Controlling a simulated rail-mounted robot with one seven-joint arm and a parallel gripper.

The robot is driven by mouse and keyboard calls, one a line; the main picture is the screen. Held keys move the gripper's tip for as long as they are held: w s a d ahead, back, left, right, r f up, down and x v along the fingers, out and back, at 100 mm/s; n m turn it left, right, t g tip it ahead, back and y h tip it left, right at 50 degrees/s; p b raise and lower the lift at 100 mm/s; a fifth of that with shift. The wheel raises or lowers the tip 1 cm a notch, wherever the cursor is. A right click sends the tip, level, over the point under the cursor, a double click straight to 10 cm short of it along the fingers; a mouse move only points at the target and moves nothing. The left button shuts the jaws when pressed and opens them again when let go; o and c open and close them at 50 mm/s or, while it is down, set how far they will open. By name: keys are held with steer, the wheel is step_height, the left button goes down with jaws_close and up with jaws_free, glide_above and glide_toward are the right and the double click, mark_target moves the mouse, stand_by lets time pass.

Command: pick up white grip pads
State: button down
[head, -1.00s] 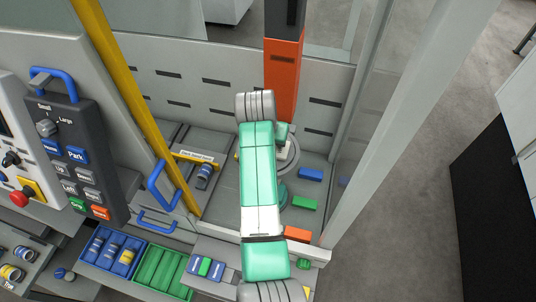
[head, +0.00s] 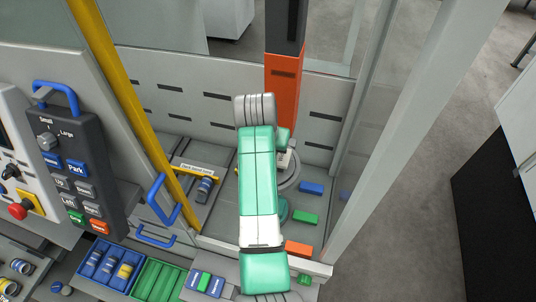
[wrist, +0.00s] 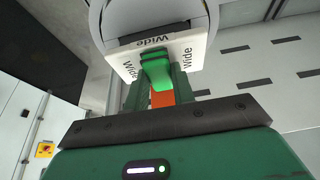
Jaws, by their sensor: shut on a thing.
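The white grip pads (wrist: 165,52) form a pale block marked "Wide" on several faces in the wrist view. My gripper (wrist: 157,75), with green fingers, is shut on them. In the head view they are a small pale piece (head: 285,161) beside my arm, partly hidden by it, over a round grey base (head: 291,180). A large round white part (wrist: 110,22) stands right behind the pads in the wrist view. I cannot tell whether the pads touch it.
Blue (head: 311,188), green (head: 305,217) and orange (head: 298,248) blocks lie on the grey floor at right. A yellow post (head: 140,95) and a button panel (head: 75,165) stand left. Blue (head: 108,262) and green (head: 158,279) trays sit at the front. An orange column (head: 284,85) rises behind.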

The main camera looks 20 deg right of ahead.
step_height(320, 180, up, 15)
steer(key=b, duration=0.1)
steer(key=s+a+p, duration=0.6)
steer(key=s+a, duration=0.5)
steer(key=s, duration=0.3)
steer(key=shift+s+r, duration=0.1)
step_height(320, 180, up, 19)
steer(key=p, duration=0.7)
stand_by(1.0)
